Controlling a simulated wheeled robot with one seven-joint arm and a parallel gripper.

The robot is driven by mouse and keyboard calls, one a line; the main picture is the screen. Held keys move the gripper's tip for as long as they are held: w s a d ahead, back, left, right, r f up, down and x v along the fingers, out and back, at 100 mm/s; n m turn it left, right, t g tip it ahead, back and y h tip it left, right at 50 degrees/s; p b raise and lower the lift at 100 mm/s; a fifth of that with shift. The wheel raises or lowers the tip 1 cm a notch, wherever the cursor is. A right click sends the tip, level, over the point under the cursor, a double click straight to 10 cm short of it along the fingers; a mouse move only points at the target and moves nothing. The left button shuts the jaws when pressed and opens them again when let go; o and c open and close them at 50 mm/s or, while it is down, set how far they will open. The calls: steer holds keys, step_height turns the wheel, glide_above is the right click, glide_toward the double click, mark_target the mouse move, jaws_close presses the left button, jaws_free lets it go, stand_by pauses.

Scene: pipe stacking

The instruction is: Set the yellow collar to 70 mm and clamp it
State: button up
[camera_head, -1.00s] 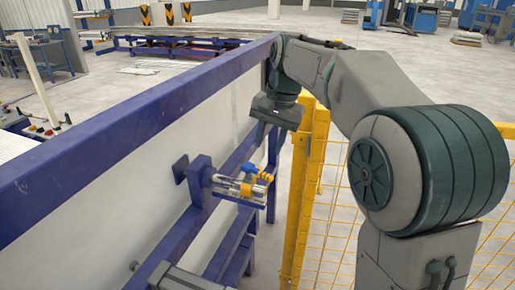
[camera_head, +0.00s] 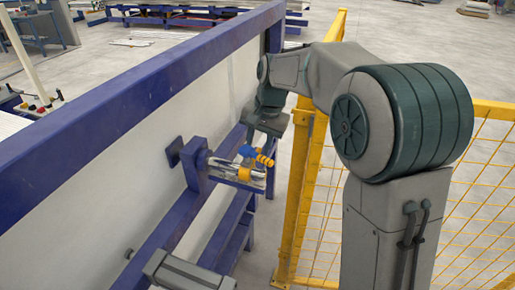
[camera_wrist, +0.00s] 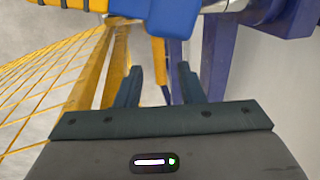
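The yellow collar (camera_head: 244,174) sits around a shiny metal rod (camera_head: 222,167) that sticks out from a blue bracket. A blue clamp part (camera_head: 247,152) with a ribbed yellow handle (camera_head: 265,160) stands on top of it. My gripper (camera_head: 252,135) points down just above and behind the blue part; in the head view its fingertips are hard to make out. In the wrist view my gripper (camera_wrist: 160,80) has its two dark fingers apart with nothing held between them. The blue part (camera_wrist: 170,16) and yellow handle (camera_wrist: 80,4) show beyond the fingers, at the top edge. I cannot read any scale.
A blue-framed white panel (camera_head: 125,165) runs along the left. A blue bracket (camera_head: 194,165) carries the rod. A yellow mesh fence (camera_head: 300,195) stands close on the right, near my arm. Grey floor lies beyond.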

steer(key=shift+a+f, duration=0.2)
steer(key=shift+f, duration=0.9)
jaws_close()
steer(key=shift+w, duration=0.1)
steer(key=shift+r, duration=0.1)
